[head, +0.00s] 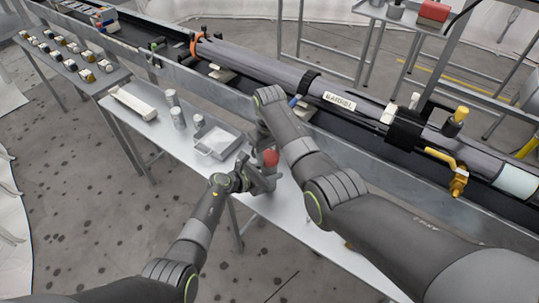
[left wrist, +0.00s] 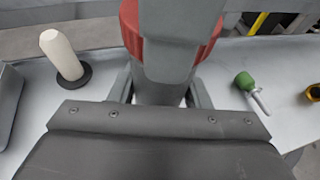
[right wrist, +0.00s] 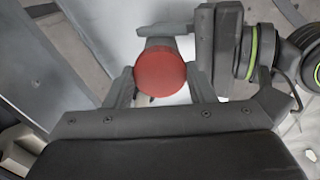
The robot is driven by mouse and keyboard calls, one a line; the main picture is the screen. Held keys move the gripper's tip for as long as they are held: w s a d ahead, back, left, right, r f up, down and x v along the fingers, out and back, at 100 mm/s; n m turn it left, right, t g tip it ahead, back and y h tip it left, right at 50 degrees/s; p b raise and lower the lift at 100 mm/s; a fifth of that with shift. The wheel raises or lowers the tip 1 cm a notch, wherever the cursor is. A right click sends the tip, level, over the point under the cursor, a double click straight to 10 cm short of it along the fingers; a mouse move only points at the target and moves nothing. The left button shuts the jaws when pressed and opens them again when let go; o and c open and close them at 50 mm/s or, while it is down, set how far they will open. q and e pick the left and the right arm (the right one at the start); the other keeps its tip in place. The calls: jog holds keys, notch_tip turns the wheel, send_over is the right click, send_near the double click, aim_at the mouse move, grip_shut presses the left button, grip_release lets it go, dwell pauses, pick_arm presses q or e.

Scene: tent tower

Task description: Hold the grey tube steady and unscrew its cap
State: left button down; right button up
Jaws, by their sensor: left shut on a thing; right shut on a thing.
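The grey tube (left wrist: 157,97) stands upright above the table, with its red cap (head: 271,157) on top. The cap also shows in the right wrist view (right wrist: 160,73), face-on, and in the left wrist view (left wrist: 130,28), partly covered by my right gripper. My left gripper (head: 258,180) is shut on the tube's body below the cap. My right gripper (right wrist: 162,85) comes from above and is shut on the cap, one finger on each side. Most of the tube is hidden by the grippers, and I cannot tell how far the cap is turned.
The pale table (head: 155,125) carries a grey tray (head: 216,141), several grey cylinders (head: 178,117) and a long white piece (head: 134,103). A large dark pipe (head: 260,68) runs behind the table.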

aim_at(269, 156)
jog(key=shift+r, duration=0.2)
jog(key=shift+r, duration=2)
pick_arm(q)
jog(key=c, duration=0.7)
grip_release()
jog(key=shift+a, duration=0.1)
